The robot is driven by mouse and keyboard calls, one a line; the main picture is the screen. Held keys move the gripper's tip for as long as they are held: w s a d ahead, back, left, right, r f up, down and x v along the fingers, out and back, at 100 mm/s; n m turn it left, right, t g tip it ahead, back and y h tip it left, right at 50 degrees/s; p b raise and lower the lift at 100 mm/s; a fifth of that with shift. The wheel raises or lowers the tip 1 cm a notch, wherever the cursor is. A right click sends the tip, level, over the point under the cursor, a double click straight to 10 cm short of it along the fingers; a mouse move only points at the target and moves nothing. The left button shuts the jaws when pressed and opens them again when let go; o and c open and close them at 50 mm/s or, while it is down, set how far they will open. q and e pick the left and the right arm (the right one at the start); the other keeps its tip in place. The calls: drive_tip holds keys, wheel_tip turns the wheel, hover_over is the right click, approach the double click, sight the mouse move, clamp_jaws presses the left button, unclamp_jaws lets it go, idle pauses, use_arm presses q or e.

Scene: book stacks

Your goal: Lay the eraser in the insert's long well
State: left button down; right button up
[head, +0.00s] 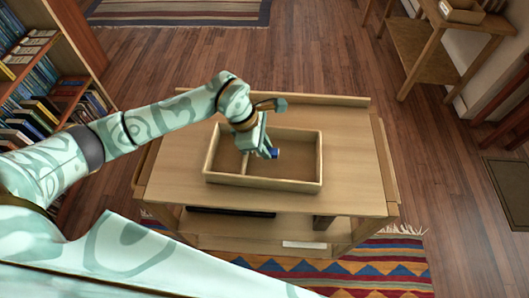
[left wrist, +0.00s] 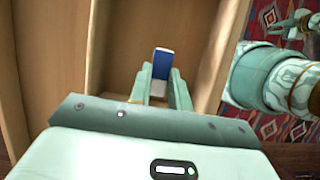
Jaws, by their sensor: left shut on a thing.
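The insert is a shallow open wooden tray (head: 265,184) on the table. A thin divider (head: 244,166) splits it, with the roomier well (head: 300,158) on its right in the head view. My left gripper (head: 267,150) points down over the tray, just right of the divider. It is shut on the eraser (head: 275,153), whose blue part sticks out past the fingers. In the left wrist view the blue and white eraser (left wrist: 162,63) sits between the fingertips, above the wooden floor of the tray. I cannot tell whether it touches the floor.
The wooden table (head: 358,165) has bare top around the tray and a raised rail (head: 320,99) at the back. A lower shelf (head: 250,226) is under it. A bookcase (head: 75,50) stands at the left, and a side table (head: 420,45) at the right.

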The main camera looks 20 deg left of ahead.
use_arm(q)
drive_tip(key=f, duration=0.2)
drive_tip(key=f+b, duration=0.1)
drive_tip(key=f, duration=0.1)
drive_tip(key=shift+w+a, duration=0.2)
drive_tip(key=shift+w, duration=0.05)
drive_tip(key=shift+r, duration=0.1)
drive_tip(key=c, duration=1.3)
unclamp_jaws()
drive_tip(key=p+v, duration=0.2)
drive_tip(key=v, duration=1)
drive_tip(key=shift+p, duration=0.4)
